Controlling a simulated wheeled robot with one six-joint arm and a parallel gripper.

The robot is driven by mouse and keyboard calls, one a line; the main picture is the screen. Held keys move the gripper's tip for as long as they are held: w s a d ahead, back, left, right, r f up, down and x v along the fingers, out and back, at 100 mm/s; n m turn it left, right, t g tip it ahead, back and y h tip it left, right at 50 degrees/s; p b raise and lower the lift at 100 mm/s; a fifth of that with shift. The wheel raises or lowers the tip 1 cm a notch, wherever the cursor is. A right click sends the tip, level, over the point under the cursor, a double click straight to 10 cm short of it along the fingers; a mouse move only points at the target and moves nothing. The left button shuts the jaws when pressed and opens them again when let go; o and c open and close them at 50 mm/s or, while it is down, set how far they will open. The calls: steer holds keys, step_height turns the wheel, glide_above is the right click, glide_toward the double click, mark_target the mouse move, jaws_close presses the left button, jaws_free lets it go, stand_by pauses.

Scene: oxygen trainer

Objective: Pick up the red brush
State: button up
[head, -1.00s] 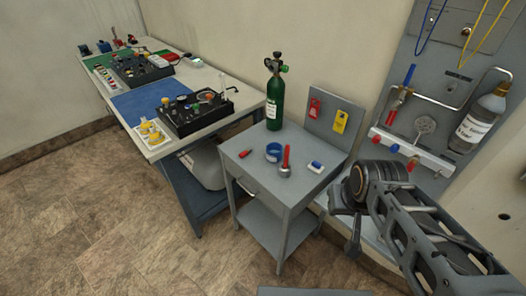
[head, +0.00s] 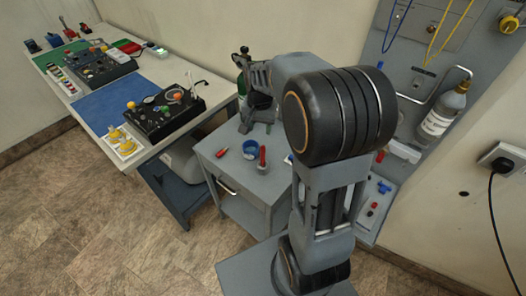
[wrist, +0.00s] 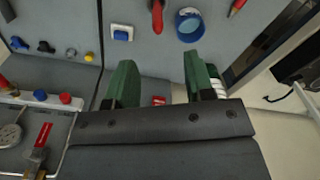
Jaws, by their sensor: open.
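A red-handled piece (head: 262,157), which looks like the red brush, is on the grey side table (head: 228,176), beside a blue ring-shaped container (head: 250,147). Its red part also shows at the top edge of the wrist view (wrist: 157,14), partly cut off. A smaller red piece with a dark tip (head: 222,153) lies to the left; I cannot fully rule it out as the brush. My gripper (head: 250,124) is over the back of the side table. In the wrist view its green fingers (wrist: 157,72) are apart with nothing between them, short of the red-handled piece.
A blue-and-white block (wrist: 122,33) lies near the red-handled piece. The green cylinder (head: 241,84) is mostly hidden behind my arm. A wall panel with a bottle (head: 440,112) stands at right. A long bench (head: 150,147) with equipment stands at left.

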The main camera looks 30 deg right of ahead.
mark_target(263, 145)
steer(key=shift+m, duration=0.5)
steer(key=f, duration=0.2)
steer(key=w+d+f, duration=0.1)
steer(key=f, duration=0.2)
steer(key=f+p, duration=0.1)
steer(key=f, duration=0.2)
steer(key=shift+w+d, duration=0.15)
steer(key=shift+w, duration=0.05)
steer(key=shift+d+f+p, duration=0.2)
steer(key=shift+f+p, duration=0.7)
steer(key=shift+f, duration=2.25)
steer(key=shift+c, duration=0.4)
jaws_close()
